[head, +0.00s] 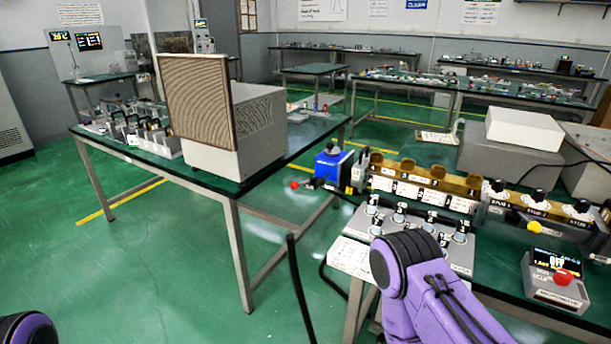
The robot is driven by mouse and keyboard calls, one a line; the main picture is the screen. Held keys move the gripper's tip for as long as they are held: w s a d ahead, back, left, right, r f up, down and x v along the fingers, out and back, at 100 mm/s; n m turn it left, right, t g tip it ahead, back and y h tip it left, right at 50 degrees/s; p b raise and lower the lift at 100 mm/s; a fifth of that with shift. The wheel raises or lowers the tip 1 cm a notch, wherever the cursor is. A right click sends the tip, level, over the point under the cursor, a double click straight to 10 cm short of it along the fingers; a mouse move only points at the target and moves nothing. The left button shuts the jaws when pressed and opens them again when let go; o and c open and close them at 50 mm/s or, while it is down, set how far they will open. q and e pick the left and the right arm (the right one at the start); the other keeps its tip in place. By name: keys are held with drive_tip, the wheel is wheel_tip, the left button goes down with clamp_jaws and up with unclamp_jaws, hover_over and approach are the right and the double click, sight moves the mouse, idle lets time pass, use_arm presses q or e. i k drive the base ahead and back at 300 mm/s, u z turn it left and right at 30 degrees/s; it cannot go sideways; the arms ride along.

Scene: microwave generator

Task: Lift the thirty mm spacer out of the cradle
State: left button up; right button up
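I cannot single out the thirty mm spacer or its cradle for certain at this size. A brass-coloured row of numbered blocks (424,181) with white labels stands on the bench at the right. In front of it, a pale plate (462,262) carries several upright metal pieces with dark tops. A purple link of my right arm, with a dark rounded end, covers part of this plate. Neither gripper's fingers are in view.
A blue box (333,167) sits left of the brass-coloured row. A grey control box (556,282) with a red button stands at the bench's right. A large white box with a brown mesh panel (195,103) stands on the table at left. Green floor lies open between the tables.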

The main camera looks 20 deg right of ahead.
sight(364, 159)
drive_tip(key=u, duration=0.4)
drive_tip(key=k, duration=0.5)
drive_tip(key=u, duration=0.5)
drive_tip(key=i, duration=2)
drive_tip(key=z, duration=1.4)
drive_tip(key=i, duration=0.75)
drive_tip(key=z, duration=0.65)
